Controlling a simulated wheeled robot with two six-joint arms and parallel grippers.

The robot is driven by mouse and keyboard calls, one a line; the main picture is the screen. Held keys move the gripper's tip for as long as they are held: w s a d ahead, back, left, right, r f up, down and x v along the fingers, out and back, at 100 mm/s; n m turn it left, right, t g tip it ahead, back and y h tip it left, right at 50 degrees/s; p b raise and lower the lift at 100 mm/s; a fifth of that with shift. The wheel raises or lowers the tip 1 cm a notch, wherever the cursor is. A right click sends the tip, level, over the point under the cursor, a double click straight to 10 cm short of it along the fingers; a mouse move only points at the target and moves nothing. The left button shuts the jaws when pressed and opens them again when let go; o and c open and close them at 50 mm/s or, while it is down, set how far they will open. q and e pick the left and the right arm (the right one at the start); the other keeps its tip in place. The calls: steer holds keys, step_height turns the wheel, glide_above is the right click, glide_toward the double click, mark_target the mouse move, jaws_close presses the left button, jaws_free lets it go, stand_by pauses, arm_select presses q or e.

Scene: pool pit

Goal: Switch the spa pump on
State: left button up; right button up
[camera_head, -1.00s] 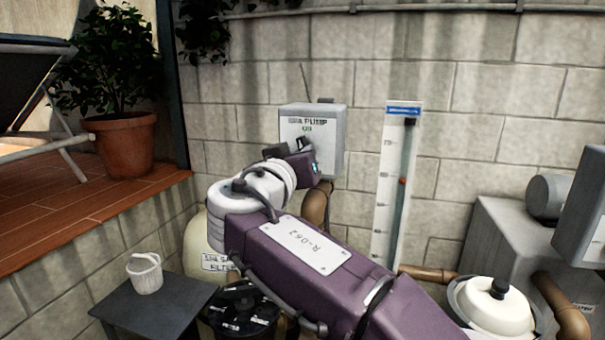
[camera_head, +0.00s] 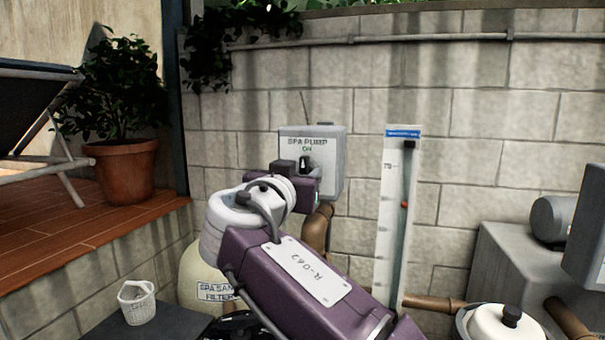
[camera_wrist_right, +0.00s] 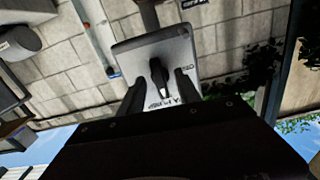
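The spa pump switch box (camera_head: 333,165) is a grey box on the block wall, with "SPA PUMP" and "ON" lettered on its front. Its black knob (camera_wrist_right: 158,75) shows in the right wrist view, where the picture is turned over. My right gripper (camera_wrist_right: 158,90) is open, with one dark finger on each side of the knob and a visible gap to each. I cannot tell how deep the fingers reach around it. In the head view my right gripper (camera_head: 296,170) covers the lower front of the box. My left gripper is not in view.
A white gauge board (camera_head: 392,220) stands right of the box. A brown pipe (camera_head: 316,228) runs below the box. The spa sand filter (camera_head: 197,282) is at lower left, near a white basket (camera_head: 137,302) on a dark table. A grey housing (camera_head: 510,265) stands at right.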

steer(key=b+v, duration=0.2)
steer(key=v, duration=0.5)
steer(key=shift+b, duration=0.35)
steer(key=shift+d+r, duration=0.1)
steer(key=shift+d, duration=0.05)
